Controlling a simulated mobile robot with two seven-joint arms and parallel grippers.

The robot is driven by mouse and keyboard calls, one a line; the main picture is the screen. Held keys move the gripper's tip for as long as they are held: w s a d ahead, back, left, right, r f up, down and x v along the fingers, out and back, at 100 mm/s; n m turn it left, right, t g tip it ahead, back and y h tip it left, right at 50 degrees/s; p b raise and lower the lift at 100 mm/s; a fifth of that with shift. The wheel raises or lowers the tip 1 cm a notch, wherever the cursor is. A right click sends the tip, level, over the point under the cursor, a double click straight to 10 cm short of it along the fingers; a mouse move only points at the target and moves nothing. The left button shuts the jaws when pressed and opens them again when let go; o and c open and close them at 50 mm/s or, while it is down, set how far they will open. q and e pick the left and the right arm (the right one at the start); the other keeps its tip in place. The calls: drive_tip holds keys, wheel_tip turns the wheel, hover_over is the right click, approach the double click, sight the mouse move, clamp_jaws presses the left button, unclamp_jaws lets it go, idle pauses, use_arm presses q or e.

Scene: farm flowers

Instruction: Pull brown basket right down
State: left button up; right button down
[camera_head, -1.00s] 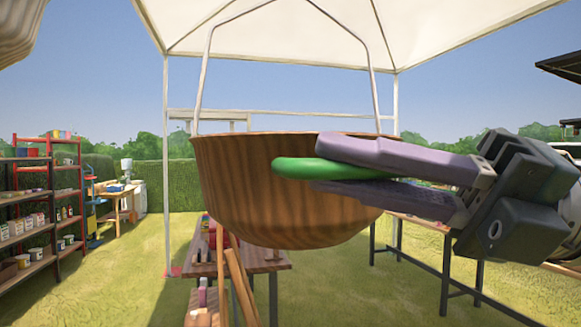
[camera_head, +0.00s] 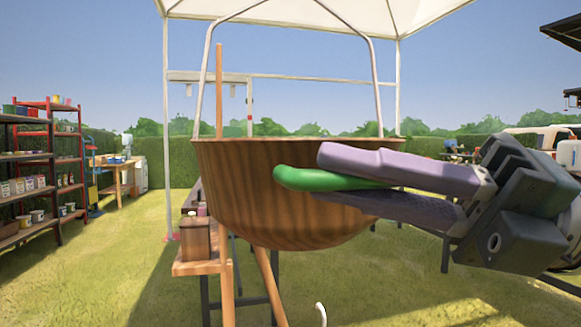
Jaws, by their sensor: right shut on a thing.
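The brown basket (camera_head: 270,195) is a wood-grained bowl with a thin metal hanger (camera_head: 207,75) rising from its rim. It fills the middle of the head view, upright and off the ground. My right gripper (camera_head: 300,180) comes in from the right. Its purple fingers are at the basket's right side, shut on a green piece (camera_head: 330,179) that lies against the basket wall. The lower finger partly overlaps the basket's lower right side. The left gripper is not in view.
A wooden table (camera_head: 200,268) with small items and leaning wooden pieces stands behind and below the basket. Red and dark shelves (camera_head: 60,165) stand at the left. A white canopy post (camera_head: 166,130) rises behind. Grass is open at the lower right.

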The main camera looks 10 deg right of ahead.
drive_tip(key=shift+w+f+b, duration=0.1)
drive_tip(key=shift+f+b, duration=0.25)
drive_tip(key=shift+f, duration=0.65)
drive_tip(key=c, duration=0.8)
unclamp_jaws()
drive_tip(key=shift+c, duration=0.2)
drive_tip(key=b+v, duration=0.2)
drive_tip(key=v, duration=0.8)
